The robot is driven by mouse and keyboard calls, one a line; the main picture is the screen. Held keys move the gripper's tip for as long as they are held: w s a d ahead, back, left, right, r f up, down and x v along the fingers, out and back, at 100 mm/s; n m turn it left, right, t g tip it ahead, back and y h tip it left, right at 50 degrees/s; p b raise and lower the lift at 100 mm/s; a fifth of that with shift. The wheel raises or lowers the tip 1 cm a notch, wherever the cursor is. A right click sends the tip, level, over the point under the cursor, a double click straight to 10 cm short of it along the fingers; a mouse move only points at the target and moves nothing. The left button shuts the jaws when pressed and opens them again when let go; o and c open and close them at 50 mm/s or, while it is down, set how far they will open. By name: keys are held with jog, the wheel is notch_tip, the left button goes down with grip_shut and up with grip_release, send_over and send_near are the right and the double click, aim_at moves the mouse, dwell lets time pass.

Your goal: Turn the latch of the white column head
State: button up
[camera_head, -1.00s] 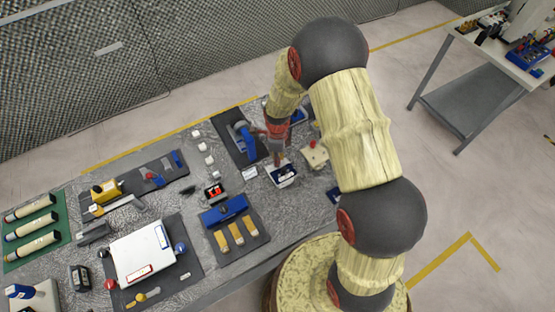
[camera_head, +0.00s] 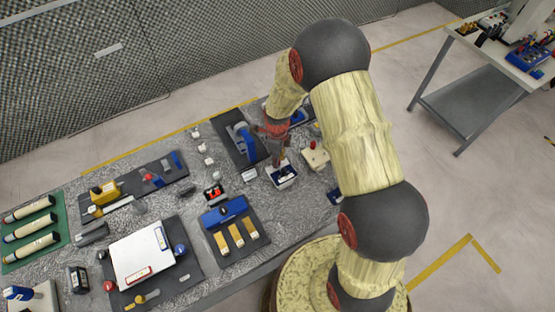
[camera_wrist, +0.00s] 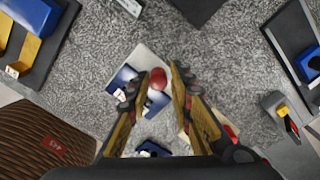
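A white unit with blue parts (camera_head: 283,176) stands on the bench below my gripper (camera_head: 279,161); I take it for the white column head. In the wrist view its white top (camera_wrist: 149,57) shows with dark blue pieces. A red rounded knob (camera_wrist: 158,78) lies between my fingertips in that view; I cannot tell for sure whether it is the latch. My gripper (camera_wrist: 154,83) points down with its two fingers apart on either side of the knob. Finger contact with the knob cannot be made out. The fingers cover part of the unit.
A cream box with a red button (camera_head: 315,157) stands close on the right. A dark board with a blue device (camera_head: 243,138) lies behind left. A blue block with yellow pieces (camera_head: 226,213) is at front left. A small white label plate (camera_head: 249,175) lies left of the unit.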

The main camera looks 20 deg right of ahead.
jog(key=o, duration=0.3)
jog(key=shift+s, duration=0.1)
notch_tip(320, 180, up, 12)
dwell(0.6)
dwell(0.5)
